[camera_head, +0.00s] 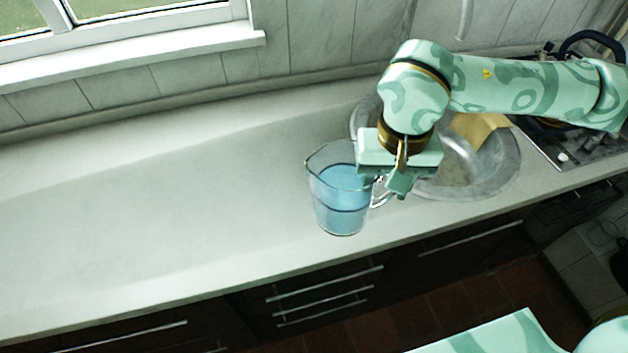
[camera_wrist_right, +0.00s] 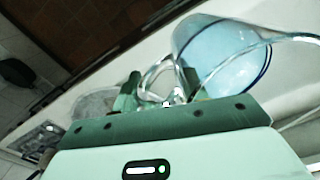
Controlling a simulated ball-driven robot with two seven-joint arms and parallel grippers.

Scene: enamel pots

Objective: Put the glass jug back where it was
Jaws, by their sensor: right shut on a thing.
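The glass jug (camera_head: 341,200) is clear, with blue liquid in it, and appears upright at the counter's front part, left of the sink. I cannot tell whether its base touches the counter. My right gripper (camera_head: 386,186) is at the jug's right side, shut on its handle. In the right wrist view the jug (camera_wrist_right: 222,55) is at the upper right, and the gripper's fingers (camera_wrist_right: 160,92) are around the clear handle. My left gripper is not in view.
The pale counter (camera_head: 150,210) is bare to the left of the jug. A round metal sink (camera_head: 490,165) with a yellow cloth (camera_head: 478,130) lies under my right arm. A stove (camera_head: 575,140) is farther right. The counter's front edge is close to the jug.

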